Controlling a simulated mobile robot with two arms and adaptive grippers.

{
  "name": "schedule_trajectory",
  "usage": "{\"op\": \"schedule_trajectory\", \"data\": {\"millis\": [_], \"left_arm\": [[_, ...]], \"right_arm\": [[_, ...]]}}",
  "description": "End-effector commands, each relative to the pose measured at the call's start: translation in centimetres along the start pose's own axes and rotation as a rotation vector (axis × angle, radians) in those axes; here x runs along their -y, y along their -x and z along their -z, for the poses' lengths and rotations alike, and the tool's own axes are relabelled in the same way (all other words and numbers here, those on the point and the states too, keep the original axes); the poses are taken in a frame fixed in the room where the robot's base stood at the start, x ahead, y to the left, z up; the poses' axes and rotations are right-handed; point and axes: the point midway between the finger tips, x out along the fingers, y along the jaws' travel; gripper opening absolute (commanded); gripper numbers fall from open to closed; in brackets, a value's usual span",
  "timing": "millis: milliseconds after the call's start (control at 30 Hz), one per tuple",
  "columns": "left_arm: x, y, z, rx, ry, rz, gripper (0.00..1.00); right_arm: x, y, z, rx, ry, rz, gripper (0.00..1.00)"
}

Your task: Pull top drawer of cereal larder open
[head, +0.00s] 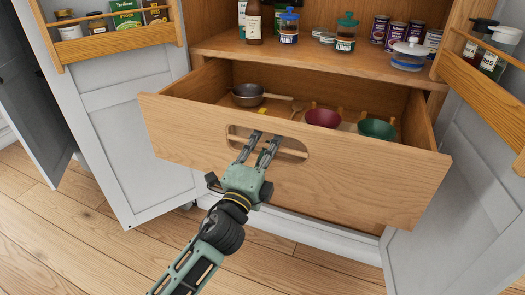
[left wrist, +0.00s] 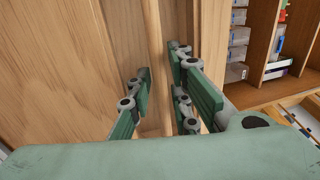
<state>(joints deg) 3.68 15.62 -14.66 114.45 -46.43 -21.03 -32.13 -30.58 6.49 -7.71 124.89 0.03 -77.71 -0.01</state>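The top drawer (head: 350,180) of the wooden larder is pulled partway out, its front sitting forward of the shelf above. Its front has a long rounded handle slot (head: 292,150). My left gripper (head: 266,138) is at the left part of this slot, its fingertips close to the slot's upper edge. In the left wrist view, the two fingers (left wrist: 158,92) stand apart, with wood showing in the gap. I cannot tell whether they touch the wood. My right gripper is not in view.
The drawer holds a dark pan (head: 248,95), a dark red bowl (head: 322,118) and a green bowl (head: 377,128). Jars and cans stand on the shelf (head: 225,44) above. Open grey doors with wooden racks (head: 115,45) flank the drawer. Wood floor (head: 75,240) is clear in front.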

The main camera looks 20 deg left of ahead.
Motion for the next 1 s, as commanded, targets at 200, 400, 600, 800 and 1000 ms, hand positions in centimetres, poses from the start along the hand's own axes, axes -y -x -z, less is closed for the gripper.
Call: {"op": "schedule_trajectory", "data": {"millis": [200,400,600,800,1000], "left_arm": [[-0.2,2.4,0.0,0.000,0.002,-0.004,0.18],[-0.2,6.4,0.0,0.002,0.004,-0.006,0.18],[-0.1,9.8,-0.1,0.003,0.002,-0.004,0.18],[-0.1,11.5,0.0,0.002,0.001,-0.002,0.18],[0.0,11.9,0.0,0.001,0.000,0.000,0.18]], "right_arm": [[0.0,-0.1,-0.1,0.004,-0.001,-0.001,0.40],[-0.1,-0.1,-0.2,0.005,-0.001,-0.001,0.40],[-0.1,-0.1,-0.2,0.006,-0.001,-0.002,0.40],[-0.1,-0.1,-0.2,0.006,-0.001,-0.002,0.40],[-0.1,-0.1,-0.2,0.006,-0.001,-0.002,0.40]]}}
